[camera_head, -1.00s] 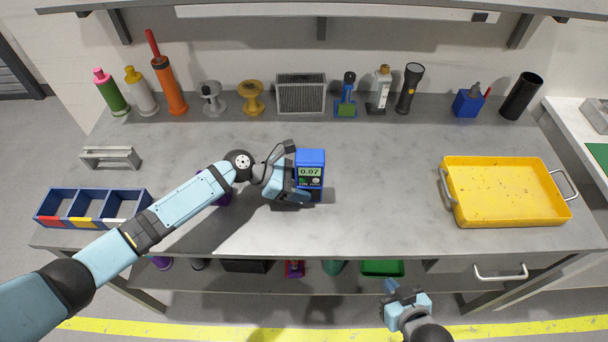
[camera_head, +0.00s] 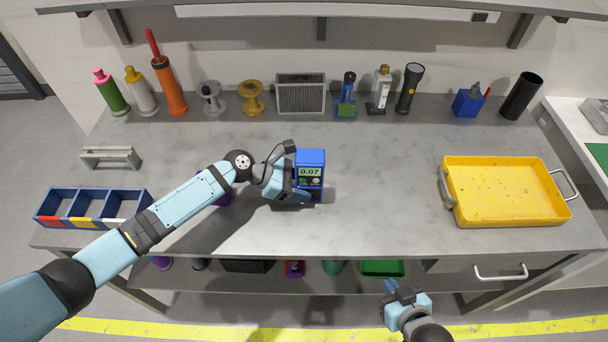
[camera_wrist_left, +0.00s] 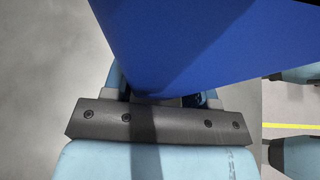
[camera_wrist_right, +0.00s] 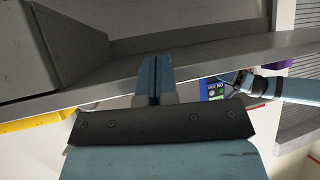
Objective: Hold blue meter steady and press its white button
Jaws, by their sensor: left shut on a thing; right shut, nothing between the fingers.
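The blue meter (camera_head: 311,160) stands upright on the grey workbench, its display reading 0.07. Below the display are a green button at left and a white button (camera_head: 316,181) at right. My left gripper (camera_head: 291,185) is shut on the meter's lower left part and hides some of it. The meter's blue body (camera_wrist_left: 210,40) fills the upper left wrist view. My right gripper (camera_head: 390,287) is shut and empty, low in front of the bench edge. Its closed fingers (camera_wrist_right: 154,78) show in the right wrist view, with the meter (camera_wrist_right: 213,90) partly visible beyond.
A yellow tray (camera_head: 508,220) lies at the bench's right. A divided blue bin (camera_head: 60,207) and a grey bracket (camera_head: 110,158) are at left. Bottles, spools, a vent box (camera_head: 301,93) and a flashlight (camera_head: 409,88) line the back. The bench between meter and tray is clear.

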